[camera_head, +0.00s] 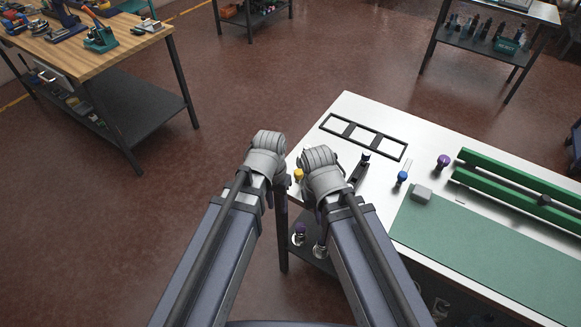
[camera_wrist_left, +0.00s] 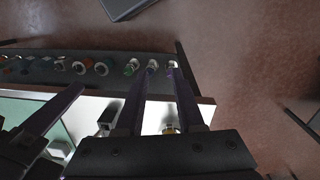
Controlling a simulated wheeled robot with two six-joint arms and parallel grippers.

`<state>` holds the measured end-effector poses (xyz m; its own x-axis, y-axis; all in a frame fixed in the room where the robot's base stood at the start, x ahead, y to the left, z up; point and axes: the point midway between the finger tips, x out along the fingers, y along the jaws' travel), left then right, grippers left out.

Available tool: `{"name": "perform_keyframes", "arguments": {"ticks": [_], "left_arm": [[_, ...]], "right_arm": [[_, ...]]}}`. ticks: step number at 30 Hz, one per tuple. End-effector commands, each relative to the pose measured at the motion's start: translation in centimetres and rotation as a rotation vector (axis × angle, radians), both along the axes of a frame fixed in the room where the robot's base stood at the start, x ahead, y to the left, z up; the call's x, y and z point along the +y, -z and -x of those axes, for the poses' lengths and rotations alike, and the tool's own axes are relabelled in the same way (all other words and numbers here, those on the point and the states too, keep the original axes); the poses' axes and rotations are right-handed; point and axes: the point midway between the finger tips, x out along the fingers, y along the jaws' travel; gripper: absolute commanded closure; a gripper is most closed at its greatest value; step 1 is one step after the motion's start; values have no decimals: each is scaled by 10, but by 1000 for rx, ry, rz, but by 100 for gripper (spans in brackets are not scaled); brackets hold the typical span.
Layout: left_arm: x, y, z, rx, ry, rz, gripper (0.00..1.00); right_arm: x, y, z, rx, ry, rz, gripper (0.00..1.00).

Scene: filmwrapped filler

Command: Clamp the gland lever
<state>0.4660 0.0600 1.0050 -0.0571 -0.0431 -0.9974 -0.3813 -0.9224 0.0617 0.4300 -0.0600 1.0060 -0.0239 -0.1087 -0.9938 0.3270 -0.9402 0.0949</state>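A dark lever-like part (camera_head: 359,172) with a dark blue knob lies on the white worktop just right of my right wrist; I cannot tell for sure that it is the gland lever. A yellow knob (camera_head: 298,175) stands at the worktop's left edge, between my two wrists. My left gripper (camera_head: 281,196) is mostly hidden behind its wrist, beside the table's left edge. In the left wrist view its two purple fingers (camera_wrist_left: 160,82) are apart, with nothing seen held. My right gripper's fingers are mostly hidden under its wrist (camera_head: 323,180).
The white table (camera_head: 312,154) carries a black frame (camera_head: 362,136), a blue knob (camera_head: 402,177), a purple knob (camera_head: 443,161), a grey block (camera_head: 422,194), green rails (camera_head: 510,175) and a green mat (camera_head: 470,245). A lower shelf (camera_wrist_left: 40,75) holds several small parts.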

Motion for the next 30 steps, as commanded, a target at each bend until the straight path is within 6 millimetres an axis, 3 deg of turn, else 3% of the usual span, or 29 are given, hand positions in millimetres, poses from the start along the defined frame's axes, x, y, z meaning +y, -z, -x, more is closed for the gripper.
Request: {"name": "perform_keyframes", "arguments": {"ticks": [1, 9, 13, 19, 30], "left_arm": [[4, -5, -24, 3, 9, 58, 70], [36, -32, -112, -84, 117, 382, 100], [56, -45, -142, -152, 154, 486, 100], [74, -58, -164, -223, 186, 563, 100], [77, -59, -166, -235, 192, 574, 100]], "right_arm": [[0, -4, 0, 0, 0, 0, 100], [0, -13, 0, 0, -1, 0, 100], [0, -16, 0, 0, -1, 0, 100], [0, -17, 0, 0, -1, 0, 100], [0, -17, 0, 0, -1, 0, 100]]}}
